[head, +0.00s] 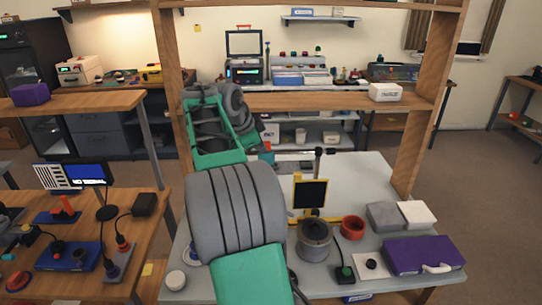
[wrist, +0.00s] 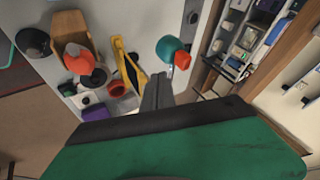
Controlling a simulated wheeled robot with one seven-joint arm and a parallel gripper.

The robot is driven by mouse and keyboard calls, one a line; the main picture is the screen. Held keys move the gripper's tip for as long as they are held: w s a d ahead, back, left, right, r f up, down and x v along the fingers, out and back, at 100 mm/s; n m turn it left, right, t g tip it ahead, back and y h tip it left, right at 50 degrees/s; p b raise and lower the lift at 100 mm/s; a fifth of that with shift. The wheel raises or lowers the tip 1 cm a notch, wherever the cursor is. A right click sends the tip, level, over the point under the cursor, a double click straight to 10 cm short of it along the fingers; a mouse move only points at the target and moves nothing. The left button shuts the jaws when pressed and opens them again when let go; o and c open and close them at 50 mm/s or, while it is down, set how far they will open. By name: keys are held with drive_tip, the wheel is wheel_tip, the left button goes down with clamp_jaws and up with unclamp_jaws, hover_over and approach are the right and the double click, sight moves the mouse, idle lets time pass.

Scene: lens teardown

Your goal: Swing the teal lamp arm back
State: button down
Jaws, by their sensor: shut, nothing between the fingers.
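The teal lamp part (wrist: 171,48) shows in the wrist view, rounded, with an orange-red end (wrist: 182,60) at its lower right. My gripper (wrist: 157,80) is shut and empty, its dark fingers pointing toward the bench just below and left of the teal part. A gap shows between them in the picture, but I cannot tell the depth. In the head view my own green and grey arm covers much of the bench's left side; my fingers and the lamp arm cannot be made out clearly there.
A yellow-framed dark panel (head: 310,193) stands mid-bench, close left of my fingers in the wrist view (wrist: 127,65). Near it are a grey cylinder (head: 313,240), a red ring (head: 353,227) and a purple case (head: 425,255). A wooden post (head: 412,150) rises at the right.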

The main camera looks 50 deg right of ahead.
drive_tip(key=v, duration=0.6)
drive_tip(key=shift+w+a, duration=0.25)
drive_tip(key=shift+w, duration=0.05)
drive_tip(key=shift+r, duration=0.1)
